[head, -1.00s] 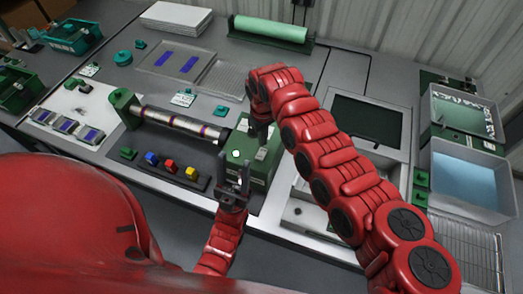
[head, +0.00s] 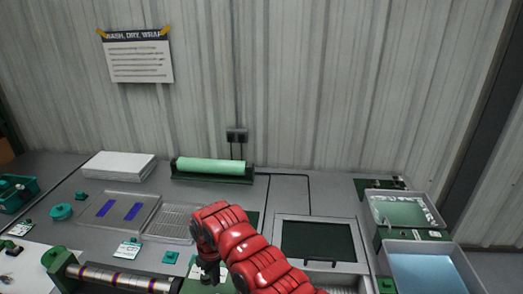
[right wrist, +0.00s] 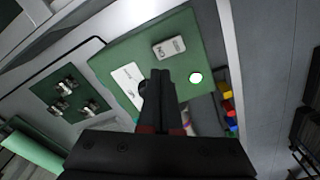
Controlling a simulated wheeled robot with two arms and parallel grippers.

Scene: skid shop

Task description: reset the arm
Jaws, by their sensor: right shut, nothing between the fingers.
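My right arm is red and segmented, and comes into the head view from the bottom edge. Its dark right gripper (head: 208,274) hangs pointing down over the workbench, partly cut off by the lower edge. In the right wrist view the right gripper's fingers (right wrist: 160,85) are together with nothing between them. They show in front of a green box (right wrist: 125,55) with a grey "ON" plate (right wrist: 169,47), a white label and a white round button (right wrist: 196,77). I cannot tell whether they touch it. My left gripper is out of view.
A metal roller (head: 118,279), a clear tray (head: 150,205), a mesh tray (head: 172,222) and a green roll (head: 210,166) lie left and behind. A dark-screened panel (head: 317,241) and water tubs (head: 425,272) stand right. A wall sign (head: 136,58) hangs behind.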

